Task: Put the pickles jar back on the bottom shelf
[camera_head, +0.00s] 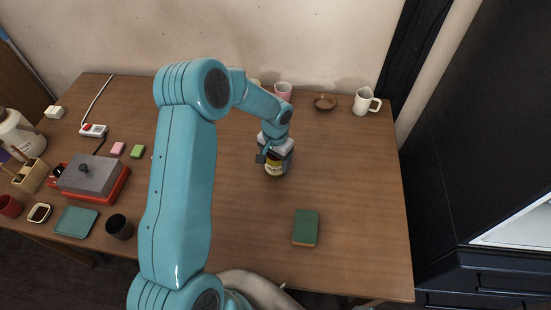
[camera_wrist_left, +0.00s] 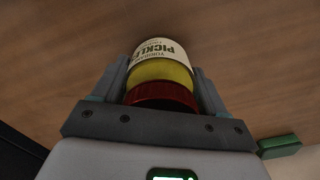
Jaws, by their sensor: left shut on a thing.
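The pickles jar (camera_head: 274,168) has a pale label and a yellow band and is at the right middle of the wooden table in the head view. My left gripper (camera_head: 269,155) reaches it from above and is shut on it. In the left wrist view the jar (camera_wrist_left: 161,68) shows its label, yellow contents and red lid between the two fingers of the gripper (camera_wrist_left: 160,95). I cannot tell whether the jar touches the table. The bottom shelf cannot be made out in either view. My right gripper is not in view.
A green book (camera_head: 305,228) lies at the table's right front. A white mug (camera_head: 366,101), a brown bowl (camera_head: 325,102) and a pink cup (camera_head: 283,91) stand along the back. A red and grey appliance (camera_head: 91,178) is at the left. A dark cabinet (camera_head: 480,150) stands at the right.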

